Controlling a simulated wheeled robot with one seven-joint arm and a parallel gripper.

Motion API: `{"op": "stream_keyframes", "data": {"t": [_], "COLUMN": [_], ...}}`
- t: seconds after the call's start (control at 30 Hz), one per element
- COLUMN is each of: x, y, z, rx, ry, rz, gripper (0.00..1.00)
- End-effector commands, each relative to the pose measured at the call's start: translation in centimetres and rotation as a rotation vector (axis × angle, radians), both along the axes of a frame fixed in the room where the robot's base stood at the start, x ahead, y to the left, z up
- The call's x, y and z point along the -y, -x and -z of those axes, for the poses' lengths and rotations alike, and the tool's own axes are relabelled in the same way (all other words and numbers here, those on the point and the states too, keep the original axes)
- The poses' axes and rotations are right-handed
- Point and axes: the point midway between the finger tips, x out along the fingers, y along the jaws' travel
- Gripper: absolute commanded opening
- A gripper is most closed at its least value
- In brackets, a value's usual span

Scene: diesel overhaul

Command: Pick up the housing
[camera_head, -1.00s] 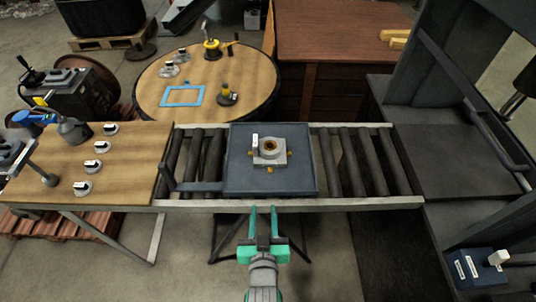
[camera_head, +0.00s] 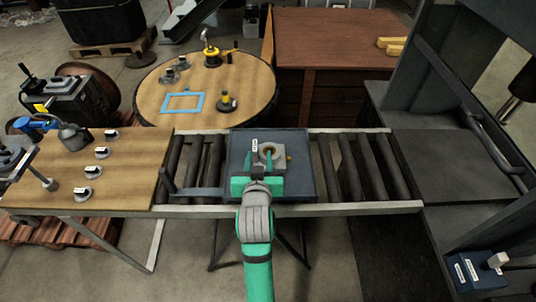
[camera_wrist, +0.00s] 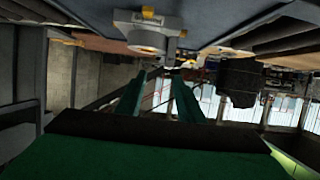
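The housing (camera_head: 277,147) is a light grey block with a round ring and dark bore, with small brass-coloured fittings at its sides. It rests on a dark blue-grey tray (camera_head: 303,185) on the roller conveyor. My gripper (camera_head: 262,160) reaches over the tray's near edge and covers the near part of the housing in the head view. In the wrist view the housing (camera_wrist: 148,34) appears at the top, just beyond the fingertips. The gripper (camera_wrist: 158,78) is open there, with a clear gap between its green fingers and nothing visible held. Contact cannot be told.
Conveyor rollers (camera_head: 362,165) lie bare on both sides of the tray. A wooden table (camera_head: 130,170) with several small white-topped parts stands at left. A round table (camera_head: 240,75) is behind. A dark machine frame (camera_head: 450,160) stands at right.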

Motion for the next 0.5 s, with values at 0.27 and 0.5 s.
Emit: {"op": "stream_keyframes", "data": {"t": [0.27, 0.5], "x": [-1.7, -1.0], "y": [-3.2, -4.9], "z": [1.3, 2.1], "rx": [-0.001, -0.001], "ry": [0.000, 0.000], "rz": [-0.027, -0.011], "gripper": [0.34, 0.34]}}
